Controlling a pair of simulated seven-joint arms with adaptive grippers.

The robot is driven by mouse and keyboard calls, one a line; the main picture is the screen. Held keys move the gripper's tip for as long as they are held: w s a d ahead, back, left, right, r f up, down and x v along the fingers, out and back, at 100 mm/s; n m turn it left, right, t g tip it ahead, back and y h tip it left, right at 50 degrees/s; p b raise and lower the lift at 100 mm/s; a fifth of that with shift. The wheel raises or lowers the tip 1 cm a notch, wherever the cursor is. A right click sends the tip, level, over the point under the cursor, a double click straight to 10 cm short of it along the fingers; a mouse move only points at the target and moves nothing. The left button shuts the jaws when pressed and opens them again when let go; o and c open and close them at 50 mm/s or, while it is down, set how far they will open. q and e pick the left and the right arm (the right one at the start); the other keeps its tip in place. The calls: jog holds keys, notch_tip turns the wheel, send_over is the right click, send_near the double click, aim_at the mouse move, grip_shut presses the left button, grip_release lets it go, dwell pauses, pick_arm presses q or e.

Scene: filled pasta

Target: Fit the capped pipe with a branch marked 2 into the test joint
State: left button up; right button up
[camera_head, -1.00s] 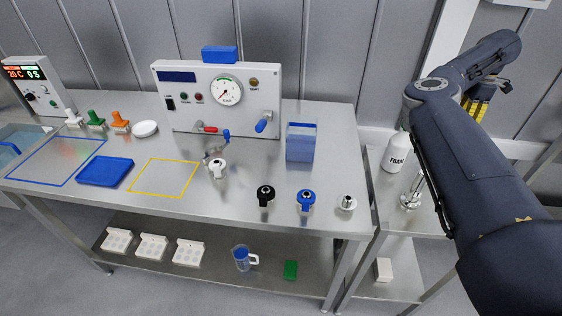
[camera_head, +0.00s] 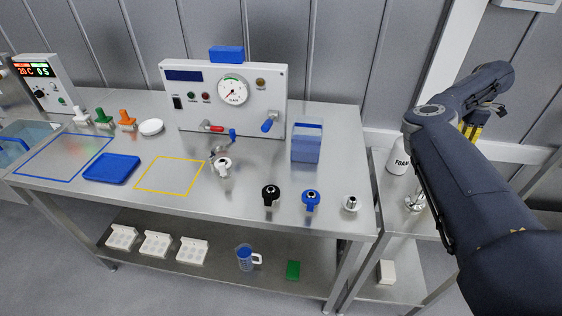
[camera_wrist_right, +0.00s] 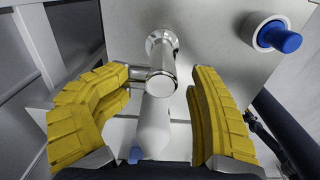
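A bright steel pipe piece (camera_head: 414,203) stands on the side table, partly hidden by my right arm. In the right wrist view a steel pipe with a round end (camera_wrist_right: 162,82) and a side branch lies between my right gripper's yellow fingers (camera_wrist_right: 165,108). The fingers are apart; I cannot tell whether one touches the branch. No mark 2 is readable. The right gripper (camera_head: 473,126) is mostly hidden in the head view. The likely test joint, a steel fitting with a pale ring end (camera_head: 223,166), sits before the gauge panel (camera_head: 225,97). My left gripper is out of view.
A black fitting (camera_head: 270,194), a blue fitting (camera_head: 311,199) and a steel fitting (camera_head: 351,203) stand along the bench's right front. A blue box (camera_head: 306,144) stands behind them. The FOAM bottle (camera_head: 397,158) is on the side table. The yellow-outlined area (camera_head: 170,176) is clear.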

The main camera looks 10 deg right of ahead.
jog(key=shift+s+a+f, duration=0.15)
jog(key=shift+a+f, duration=0.1)
jog(key=shift+f, duration=0.3)
jog(key=shift+s+a+f, duration=0.1)
jog(key=shift+a+f, duration=0.1)
jog(key=shift+f, duration=0.35)
jog(key=shift+o, duration=0.7)
jog(key=shift+w+f+g, duration=0.1)
jog(key=shift+g, duration=0.2)
jog(key=c, duration=0.7)
jog(key=o, duration=1.3)
jog(key=shift+r, duration=0.65)
jog(key=r, duration=1.1)
jog(key=shift+d+r, duration=0.1)
jog(key=shift+d, duration=0.1)
jog(key=shift+s+r, duration=0.2)
jog(key=shift+r, duration=0.7)
